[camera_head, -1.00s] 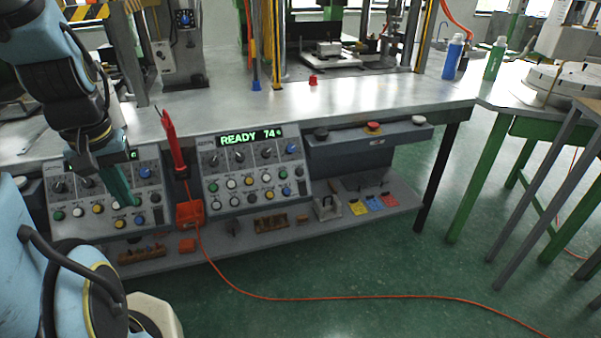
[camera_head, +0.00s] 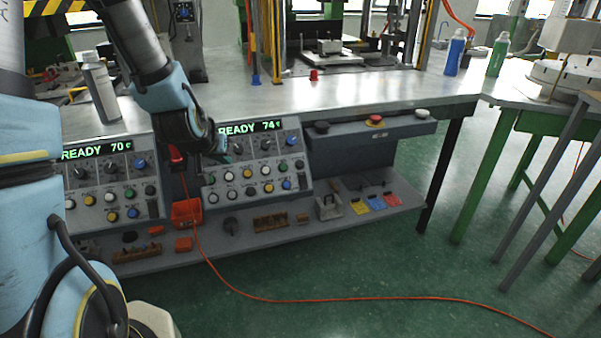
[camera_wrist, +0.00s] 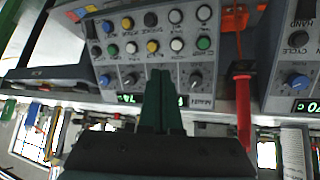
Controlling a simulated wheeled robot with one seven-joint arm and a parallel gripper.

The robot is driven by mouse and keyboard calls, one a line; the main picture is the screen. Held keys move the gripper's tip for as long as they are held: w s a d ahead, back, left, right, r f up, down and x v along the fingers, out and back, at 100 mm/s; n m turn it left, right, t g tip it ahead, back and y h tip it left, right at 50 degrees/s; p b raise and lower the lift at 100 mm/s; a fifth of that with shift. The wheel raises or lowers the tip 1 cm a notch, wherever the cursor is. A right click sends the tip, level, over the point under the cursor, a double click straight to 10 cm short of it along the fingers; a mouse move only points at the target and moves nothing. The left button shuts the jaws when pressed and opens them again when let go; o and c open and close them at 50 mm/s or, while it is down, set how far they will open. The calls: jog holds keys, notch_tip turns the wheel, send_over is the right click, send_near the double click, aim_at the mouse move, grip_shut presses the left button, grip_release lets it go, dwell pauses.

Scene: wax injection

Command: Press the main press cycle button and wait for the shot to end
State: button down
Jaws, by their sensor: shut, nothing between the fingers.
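Two sloped control panels sit under the bench edge. The right panel (camera_head: 258,165) shows a lit display (camera_head: 252,127) reading "READY 74". It bears dark knobs, one blue knob, and rows of white, yellow, blue and green buttons. In the wrist view this panel (camera_wrist: 128,68) appears upside down, with a green button (camera_wrist: 203,43) near its right side. I cannot tell which button is the cycle one. My gripper (camera_wrist: 161,75) is shut and empty, its green fingers in front of the panel's knob area. In the head view my gripper (camera_head: 226,158) covers the panel's upper left part.
The left panel (camera_head: 110,180) reads "READY 70". A red tool (camera_wrist: 242,105) stands between the panels, above an orange holder (camera_head: 187,212). A grey box (camera_head: 370,140) with a red button is right of the panels. An orange cable (camera_head: 330,299) lies on the floor.

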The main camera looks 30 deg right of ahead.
aim_at(300, 165)
jog(key=s+d+f+t+h+b, duration=0.2)
jog(key=d+h+b, duration=0.1)
jog(key=d, duration=0.7)
jog(key=s+d+f+t+h+b, duration=0.2)
jog(key=s+d+t+h+b, duration=0.1)
jog(key=d, duration=0.8)
jog(key=shift+d+f+m+h, duration=0.15)
jog(key=shift+d+m+h, duration=0.05)
jog(key=shift+m+h, duration=0.25)
jog(key=shift+w+d+f+b, duration=0.2)
jog(key=shift+w+f+b, duration=0.35)
jog(key=shift+w+f, duration=0.5)
jog(key=shift+w+d+f+b, duration=0.2)
jog(key=shift+w+f+b, duration=0.4)
jog(key=shift+w+f, duration=0.45)
jog(key=shift+w+d+f+b, duration=0.2)
jog(key=shift+w+f+b, duration=0.5)
jog(key=shift+w, duration=0.6)
jog(key=shift+f, duration=0.15)
jog(key=shift+w+f, duration=0.15)
jog(key=shift+w, duration=0.15)
